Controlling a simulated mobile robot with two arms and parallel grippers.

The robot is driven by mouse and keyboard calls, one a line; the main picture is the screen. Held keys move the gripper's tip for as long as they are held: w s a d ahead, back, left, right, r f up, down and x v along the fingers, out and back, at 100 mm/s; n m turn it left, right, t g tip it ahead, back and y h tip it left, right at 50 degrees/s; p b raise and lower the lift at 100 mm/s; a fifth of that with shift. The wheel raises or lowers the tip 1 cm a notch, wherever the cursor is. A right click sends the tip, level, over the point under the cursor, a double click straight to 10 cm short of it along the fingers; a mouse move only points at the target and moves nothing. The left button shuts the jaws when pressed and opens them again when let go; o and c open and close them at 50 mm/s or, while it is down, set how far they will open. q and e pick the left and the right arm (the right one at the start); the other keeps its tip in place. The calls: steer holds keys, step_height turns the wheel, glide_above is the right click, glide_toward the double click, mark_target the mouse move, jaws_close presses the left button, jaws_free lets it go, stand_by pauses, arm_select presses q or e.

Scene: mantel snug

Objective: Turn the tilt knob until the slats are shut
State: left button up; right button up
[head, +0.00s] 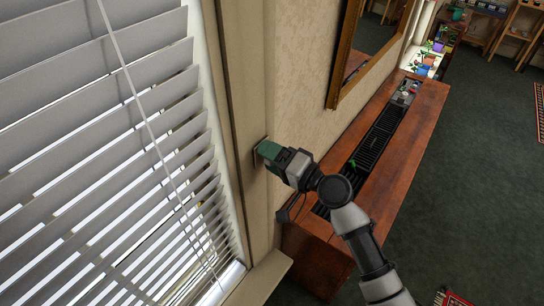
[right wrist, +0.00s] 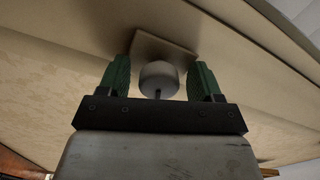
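The blind's pale slats (head: 95,150) fill the left of the head view. They are tilted, with bright gaps between them, so they stand partly open. The tilt knob (right wrist: 159,80) is a pale round knob on a square plate (right wrist: 155,46), with a dark mark on its face. My right gripper (head: 263,151) is at the window frame, its green fingers hiding the knob in the head view. In the right wrist view the fingers stand on both sides of the knob, with a narrow gap on each side. My left gripper is not in view.
A wooden cabinet (head: 415,130) with a dark grille on top runs along the wall under a framed mirror (head: 378,35). A thin cord (head: 140,105) hangs in front of the slats.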

steer(key=b+v, duration=0.3)
steer(key=v, duration=0.8)
steer(key=shift+b, duration=0.35)
